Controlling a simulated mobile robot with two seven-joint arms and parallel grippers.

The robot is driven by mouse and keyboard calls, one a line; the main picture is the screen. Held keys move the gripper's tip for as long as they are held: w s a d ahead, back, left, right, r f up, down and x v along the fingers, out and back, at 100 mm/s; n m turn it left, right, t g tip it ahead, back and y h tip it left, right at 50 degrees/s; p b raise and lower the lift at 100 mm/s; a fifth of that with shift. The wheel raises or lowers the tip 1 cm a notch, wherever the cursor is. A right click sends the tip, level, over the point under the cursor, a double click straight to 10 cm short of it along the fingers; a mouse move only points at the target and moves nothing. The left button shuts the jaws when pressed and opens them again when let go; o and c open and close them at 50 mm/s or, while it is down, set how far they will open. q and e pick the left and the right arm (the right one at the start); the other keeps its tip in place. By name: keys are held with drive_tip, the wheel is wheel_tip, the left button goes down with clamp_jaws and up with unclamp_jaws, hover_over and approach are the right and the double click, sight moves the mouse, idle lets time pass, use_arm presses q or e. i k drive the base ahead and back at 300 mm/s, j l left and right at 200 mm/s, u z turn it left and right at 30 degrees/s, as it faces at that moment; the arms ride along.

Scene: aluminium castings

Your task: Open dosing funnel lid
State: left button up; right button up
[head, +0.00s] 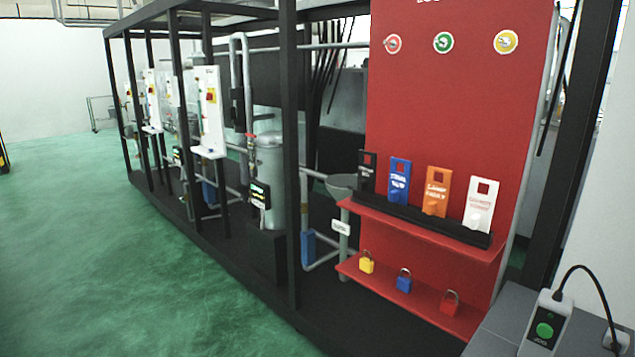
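A grey funnel-shaped bowl (341,186) stands on a pipe in the middle of the head view, just left of the red board. It looks like the dosing funnel. A small white label (341,226) sits below it, too small to read. The red board and its shelf stand close to the funnel's right side. I cannot make out a separate lid or whether it is open or shut. Neither of my grippers is in view.
A black frame post (290,160) stands left of the funnel. The red board (450,110) carries several coloured tags and padlocks on shelves. A grey box with a green button (544,330) is at bottom right. The green floor (130,250) at left is clear.

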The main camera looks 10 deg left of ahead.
sight(340, 181)
drive_tip(key=i+j+u, duration=0.1)
drive_tip(key=i+u, duration=0.25)
drive_tip(key=u, duration=0.15)
drive_tip(key=i+u, duration=0.75)
drive_tip(key=i, duration=0.7)
drive_tip(key=i+j+z, duration=0.1)
drive_tip(key=i+z, duration=0.25)
drive_tip(key=i, duration=0.8)
drive_tip(key=z, duration=0.35)
drive_tip(key=i+z, duration=0.15)
drive_tip(key=z, duration=0.25)
drive_tip(key=j+z, duration=0.1)
drive_tip(key=z, duration=0.25)
drive_tip(key=i, duration=0.05)
